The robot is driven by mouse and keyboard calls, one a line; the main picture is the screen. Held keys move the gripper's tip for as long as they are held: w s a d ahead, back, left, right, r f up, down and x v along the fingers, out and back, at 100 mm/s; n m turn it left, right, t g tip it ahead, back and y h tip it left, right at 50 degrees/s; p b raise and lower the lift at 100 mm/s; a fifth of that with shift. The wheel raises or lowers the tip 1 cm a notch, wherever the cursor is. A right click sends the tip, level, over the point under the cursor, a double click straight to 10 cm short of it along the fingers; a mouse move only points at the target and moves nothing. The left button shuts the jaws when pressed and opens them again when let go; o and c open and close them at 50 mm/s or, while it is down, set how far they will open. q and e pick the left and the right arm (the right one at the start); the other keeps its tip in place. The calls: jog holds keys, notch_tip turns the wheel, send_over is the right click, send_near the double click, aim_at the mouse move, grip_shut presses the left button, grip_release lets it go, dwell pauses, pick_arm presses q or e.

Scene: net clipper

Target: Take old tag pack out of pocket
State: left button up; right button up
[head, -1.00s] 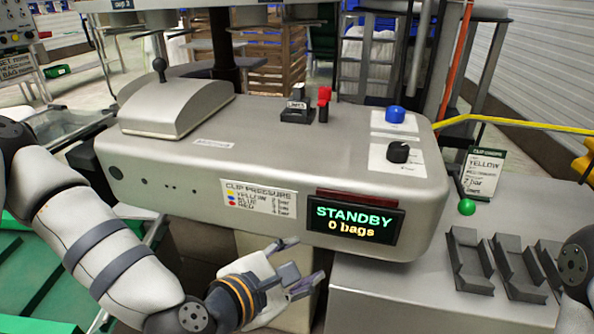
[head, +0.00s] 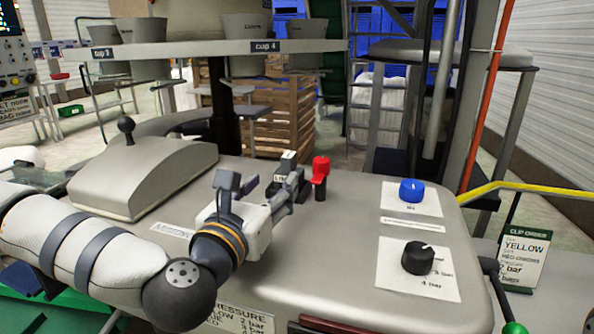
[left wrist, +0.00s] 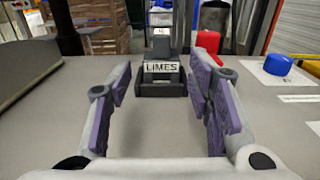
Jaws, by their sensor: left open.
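A dark pocket labelled LIMES (left wrist: 161,88) stands on the grey machine top, straight ahead in the left wrist view. A grey tag pack with a pale top (left wrist: 161,45) stands upright in it; its top also shows in the head view (head: 288,157). My left gripper (head: 264,185) is open and empty, low over the machine top. In the left wrist view its two fingers (left wrist: 163,76) point at the pocket, one on each side of it, apart from the pack. In the head view the gripper partly hides the pocket. My right gripper is not in view.
A red upright part (head: 320,172) stands just right of the pocket. A blue knob (head: 411,190) and a black dial (head: 417,258) sit further right. A humped cover (head: 145,175) with a black lever is at left. A clip order sign (head: 524,257) stands at right.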

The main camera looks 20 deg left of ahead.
aim_at(286, 171)
pick_arm(q)
jog(key=w, duration=0.9)
jog(key=shift+w+d+f, duration=0.15)
jog(key=shift+d, duration=0.1)
jog(key=c, duration=0.9)
